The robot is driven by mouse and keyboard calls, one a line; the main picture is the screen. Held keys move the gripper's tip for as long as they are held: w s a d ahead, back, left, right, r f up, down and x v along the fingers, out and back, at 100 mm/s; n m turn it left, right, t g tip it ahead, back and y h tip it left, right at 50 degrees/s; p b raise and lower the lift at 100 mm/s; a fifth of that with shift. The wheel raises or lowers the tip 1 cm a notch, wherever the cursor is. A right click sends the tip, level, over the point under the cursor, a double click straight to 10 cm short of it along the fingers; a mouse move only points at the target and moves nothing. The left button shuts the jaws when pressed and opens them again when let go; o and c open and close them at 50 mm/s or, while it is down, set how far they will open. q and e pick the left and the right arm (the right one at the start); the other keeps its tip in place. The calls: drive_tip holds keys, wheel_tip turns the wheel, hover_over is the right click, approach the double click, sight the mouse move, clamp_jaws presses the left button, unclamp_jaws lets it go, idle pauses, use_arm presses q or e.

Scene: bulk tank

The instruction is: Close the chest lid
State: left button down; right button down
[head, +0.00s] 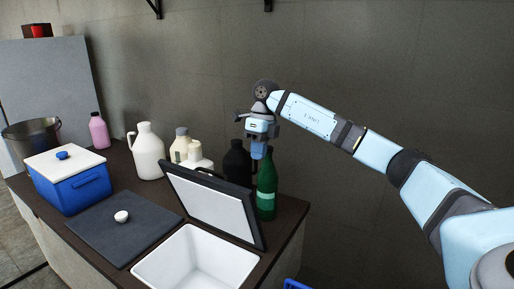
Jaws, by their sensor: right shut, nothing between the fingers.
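The chest is set into the dark counter, with its white inner basin (193,262) uncovered. Its lid (212,204), white inside with a dark rim, is raised and tilted back at the far side of the basin. My right gripper (255,165) is shut and empty. It points down above and behind the raised lid, close to the green bottle and the black bottle. I cannot tell whether it touches the lid or the bottles. My left gripper is out of view.
Behind the lid stand a green bottle (267,185), a black bottle (237,162) and white jugs (148,152). A second, dark lid with a white knob (121,217) lies flat to the left. A blue cooler (72,184) stands further left, near a metal pot (31,137).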

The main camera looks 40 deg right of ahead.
drive_tip(key=a+f, duration=0.1)
drive_tip(key=f, duration=0.1)
drive_tip(key=s+a+f, duration=0.1)
drive_tip(key=a+f, duration=0.2)
drive_tip(key=f, duration=0.1)
drive_tip(key=shift+s+a+f, duration=0.15)
drive_tip(key=shift+s+a, duration=0.05)
drive_tip(key=shift+s, duration=0.05)
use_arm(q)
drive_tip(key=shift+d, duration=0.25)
use_arm(e)
drive_tip(key=shift+s+a+f, duration=0.1)
drive_tip(key=shift+a+f, duration=0.05)
drive_tip(key=shift+a, duration=0.1)
